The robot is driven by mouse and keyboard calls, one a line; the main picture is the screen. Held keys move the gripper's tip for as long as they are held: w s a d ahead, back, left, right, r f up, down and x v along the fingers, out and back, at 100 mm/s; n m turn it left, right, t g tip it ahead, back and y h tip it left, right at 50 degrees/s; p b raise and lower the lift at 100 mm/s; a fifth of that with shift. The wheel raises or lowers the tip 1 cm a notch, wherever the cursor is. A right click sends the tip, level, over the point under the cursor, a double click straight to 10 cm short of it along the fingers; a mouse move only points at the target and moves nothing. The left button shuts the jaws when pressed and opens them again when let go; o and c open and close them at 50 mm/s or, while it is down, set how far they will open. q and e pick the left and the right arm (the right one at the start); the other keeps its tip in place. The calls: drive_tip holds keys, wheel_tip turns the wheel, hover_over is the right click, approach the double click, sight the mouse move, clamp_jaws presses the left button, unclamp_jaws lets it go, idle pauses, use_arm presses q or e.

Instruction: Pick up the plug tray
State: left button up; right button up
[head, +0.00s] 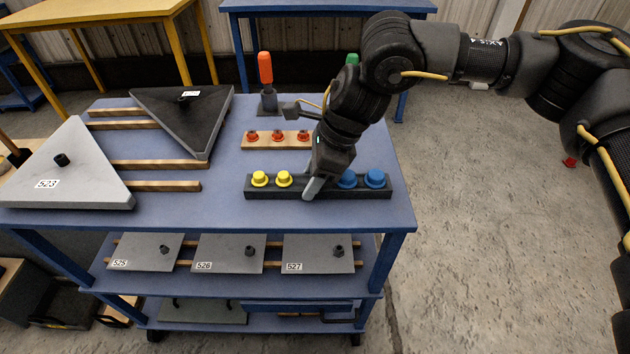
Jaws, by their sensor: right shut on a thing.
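The plug tray (265,194) is a long dark bar near the front right of the blue cart's top. Two yellow plugs (283,179) stand in its left part and two blue plugs (375,178) in its right part. My right gripper (312,188) reaches down onto the middle of the tray and is shut on it. The gripper hides the tray's middle. The tray looks level, and I cannot tell whether it is clear of the cart top. My left gripper is not in view.
A wooden strip with red plugs (277,136) lies behind the tray. An orange-handled tool (265,70) stands further back. Grey panel 523 (70,170) and a dark panel (185,115) lie on wooden slats at left. Panels 525, 526 and 527 (318,253) lie on the shelf below.

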sight(302, 183)
drive_tip(key=shift+r, duration=0.15)
drive_tip(key=shift+r, duration=0.55)
wheel_tip(302, 183, up, 2)
drive_tip(key=shift+s, duration=0.1)
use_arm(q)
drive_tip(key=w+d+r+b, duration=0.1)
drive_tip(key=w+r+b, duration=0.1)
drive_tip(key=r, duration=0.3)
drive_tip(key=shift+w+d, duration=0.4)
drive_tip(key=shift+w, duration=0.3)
use_arm(e)
drive_tip(key=s+r, duration=0.9)
drive_tip(key=s, duration=0.5)
drive_tip(key=shift+r, duration=0.3)
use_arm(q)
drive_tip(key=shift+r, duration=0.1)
use_arm(e)
drive_tip(key=shift+w, duration=0.15)
